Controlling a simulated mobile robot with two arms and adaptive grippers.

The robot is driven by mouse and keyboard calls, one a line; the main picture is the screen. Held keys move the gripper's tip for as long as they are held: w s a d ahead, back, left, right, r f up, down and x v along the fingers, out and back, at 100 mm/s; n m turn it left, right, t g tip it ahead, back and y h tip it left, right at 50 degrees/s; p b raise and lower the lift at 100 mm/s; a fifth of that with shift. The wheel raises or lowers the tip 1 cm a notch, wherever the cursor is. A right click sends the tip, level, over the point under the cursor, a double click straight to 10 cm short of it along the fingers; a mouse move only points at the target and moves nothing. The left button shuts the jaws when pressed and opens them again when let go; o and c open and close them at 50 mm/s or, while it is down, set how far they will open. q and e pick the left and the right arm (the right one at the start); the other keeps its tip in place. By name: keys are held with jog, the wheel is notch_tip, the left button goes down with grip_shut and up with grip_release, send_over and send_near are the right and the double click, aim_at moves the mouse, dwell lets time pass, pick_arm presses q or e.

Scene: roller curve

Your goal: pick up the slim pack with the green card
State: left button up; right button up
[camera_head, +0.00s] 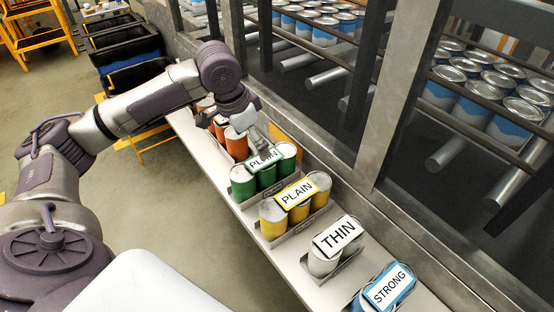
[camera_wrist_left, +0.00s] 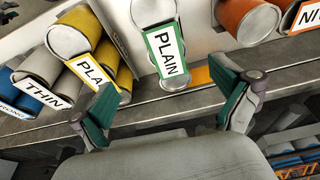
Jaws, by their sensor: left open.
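The pack with the green card stands on the narrow ledge, with three green cans (camera_head: 243,185) under a green-edged white card (camera_head: 262,162) reading PLAIN. My left gripper (camera_head: 262,143) hangs just behind and above it, partly covering the card's far edge. In the left wrist view the green-edged card (camera_wrist_left: 167,52) lies ahead between the fingertips, with can ends showing around it. My left gripper (camera_wrist_left: 163,82) is open there, its green-padded fingers apart and nothing between them; contact with the pack cannot be told. My right gripper is not in view.
Nearer along the ledge (camera_head: 255,222) stand a yellow pack (camera_head: 273,220) also reading PLAIN, a grey pack reading THIN (camera_head: 338,235) and a blue one reading STRONG (camera_head: 389,288). Orange cans (camera_head: 236,145) stand on the far side. A metal frame (camera_head: 395,90) rises behind.

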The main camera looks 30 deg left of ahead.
aim_at(266, 165)
pick_arm(q)
jog(key=shift+w+a+f, duration=0.3)
jog(key=shift+w+f, duration=0.1)
jog(key=shift+w, duration=0.2)
jog(key=x, duration=0.4)
jog(key=shift+s+d+f+p, duration=0.1)
jog(key=shift+s+f+p, duration=0.1)
jog(key=shift+s+p, duration=0.15)
jog(key=shift+x, duration=1.05)
jog(key=shift+w+f, duration=0.2)
jog(key=shift+w, duration=0.05)
jog(key=shift+p+x, duration=0.55)
jog(key=shift+x, duration=0.35)
jog(key=shift+w+d+f, duration=0.1)
jog(key=shift+w+f, duration=0.2)
jog(key=shift+f, duration=0.25)
jog(key=shift+w+d+f, duration=0.1)
jog(key=shift+w+f, duration=0.2)
jog(key=shift+f, duration=0.25)
jog(key=shift+w+f, duration=0.1)
jog(key=shift+f, duration=0.3)
jog(key=shift+c, duration=1.4)
jog(key=c, duration=1.6)
jog(key=shift+w+r, duration=0.1)
jog(key=shift+r, duration=0.1)
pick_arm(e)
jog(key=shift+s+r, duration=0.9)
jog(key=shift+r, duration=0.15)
